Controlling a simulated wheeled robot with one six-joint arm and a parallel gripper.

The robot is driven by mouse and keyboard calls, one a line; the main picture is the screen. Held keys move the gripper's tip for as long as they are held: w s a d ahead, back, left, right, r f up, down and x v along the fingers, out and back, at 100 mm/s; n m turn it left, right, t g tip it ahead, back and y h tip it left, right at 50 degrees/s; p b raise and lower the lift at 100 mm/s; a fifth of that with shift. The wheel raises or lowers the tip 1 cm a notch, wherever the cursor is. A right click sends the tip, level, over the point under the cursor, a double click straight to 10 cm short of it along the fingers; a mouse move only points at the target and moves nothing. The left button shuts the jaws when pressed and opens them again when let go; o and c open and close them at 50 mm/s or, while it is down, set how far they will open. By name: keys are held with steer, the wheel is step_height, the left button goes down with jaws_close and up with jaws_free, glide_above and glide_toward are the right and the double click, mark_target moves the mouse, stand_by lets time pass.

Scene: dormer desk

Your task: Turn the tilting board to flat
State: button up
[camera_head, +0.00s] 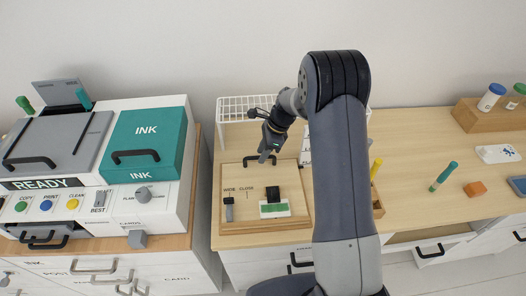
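The tilting board (234,184) is a pale wooden panel on the wooden desk, left of my arm. A black handle (251,163) sits near its far edge. The board carries a dark slider (229,209) under the words WIDE and CLOSE, and a black block over a green and white piece (275,211). The board's slope is hard to judge from above. My gripper (266,156) points down at the far edge, right at the handle. Its fingers are too small and dark to tell whether they touch or grip the handle.
A white wire rack (232,106) stands behind the board. A printer with a teal INK lid (147,141) stands on the left. On the right are a green marker (443,176), an orange block (475,189) and a wooden holder (471,117).

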steer(key=shift+r, duration=0.1)
steer(key=s+v, duration=0.1)
steer(key=v, duration=0.9)
steer(key=shift+w+d+r+b, duration=0.2)
steer(key=shift+w+r+b, duration=0.1)
steer(key=shift+w+b, duration=0.15)
steer(key=shift+f, duration=0.1)
steer(key=p+x, duration=0.1)
steer(key=x, duration=0.9)
steer(key=shift+a, duration=0.15)
steer(key=shift+s+a, duration=0.1)
steer(key=shift+a, duration=0.05)
steer(key=shift+s+r+p, duration=0.15)
steer(key=shift+r+p, duration=0.35)
steer(key=shift+r, duration=0.15)
steer(key=shift+s+r, duration=0.3)
steer(key=shift+r, duration=0.2)
